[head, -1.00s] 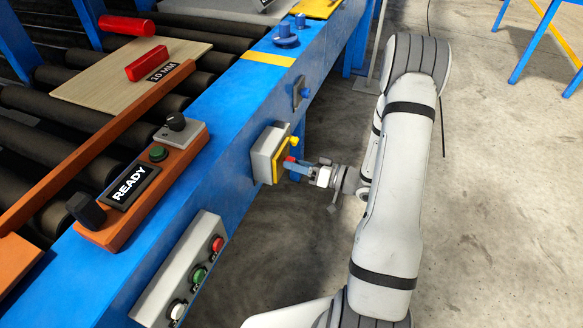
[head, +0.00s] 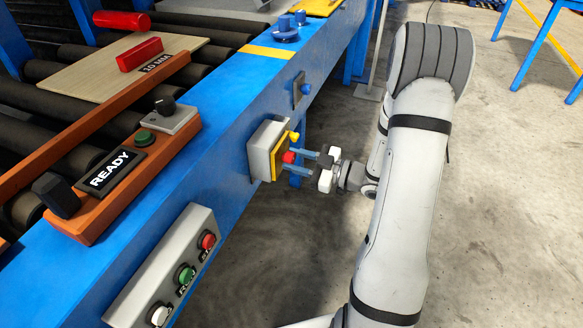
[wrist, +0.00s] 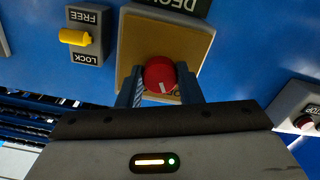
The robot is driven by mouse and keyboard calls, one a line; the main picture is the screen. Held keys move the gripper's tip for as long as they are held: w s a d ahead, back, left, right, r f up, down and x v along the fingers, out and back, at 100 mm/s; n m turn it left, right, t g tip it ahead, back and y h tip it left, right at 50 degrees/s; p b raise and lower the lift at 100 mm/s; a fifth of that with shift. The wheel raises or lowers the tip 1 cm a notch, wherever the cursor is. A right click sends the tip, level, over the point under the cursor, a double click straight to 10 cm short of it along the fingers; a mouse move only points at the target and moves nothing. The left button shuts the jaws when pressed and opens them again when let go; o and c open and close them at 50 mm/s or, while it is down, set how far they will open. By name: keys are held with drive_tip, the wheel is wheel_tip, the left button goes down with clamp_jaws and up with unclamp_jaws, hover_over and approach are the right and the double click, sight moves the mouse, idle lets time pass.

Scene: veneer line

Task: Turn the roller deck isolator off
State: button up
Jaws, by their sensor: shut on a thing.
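The roller deck isolator is a grey box (head: 259,143) with a yellow plate and a red round knob (head: 288,157), on the side of the blue frame. In the wrist view the red knob (wrist: 158,73) sits on the yellowish plate (wrist: 200,45), its white mark toward the picture's bottom. A label above is cut off, reading partly "DECK"; lettering below the knob is mostly hidden. My gripper (head: 302,163) is shut on the knob, one blue finger on each side, as the wrist view also shows (wrist: 159,88).
A yellow lever (wrist: 75,38) on a FREE/LOCK plate is close beside the isolator. A push-button box (head: 170,270) with red, green and white buttons is on the same frame. An orange READY panel (head: 115,180) lies above. Open concrete floor (head: 500,200) is at right.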

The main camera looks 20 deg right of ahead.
drive_tip(key=shift+d+n+b, duration=0.2)
drive_tip(key=shift+n+b, duration=1.05)
drive_tip(key=shift+n, duration=0.25)
drive_tip(key=o, duration=0.7)
drive_tip(key=shift+d, duration=0.1)
drive_tip(key=shift+c, duration=0.2)
drive_tip(key=o, duration=0.3)
drive_tip(key=p+v, duration=0.1)
drive_tip(key=v, duration=0.6)
drive_tip(key=shift+s+d, duration=0.2)
drive_tip(key=shift+s, duration=0.05)
drive_tip(key=shift+r, duration=0.1)
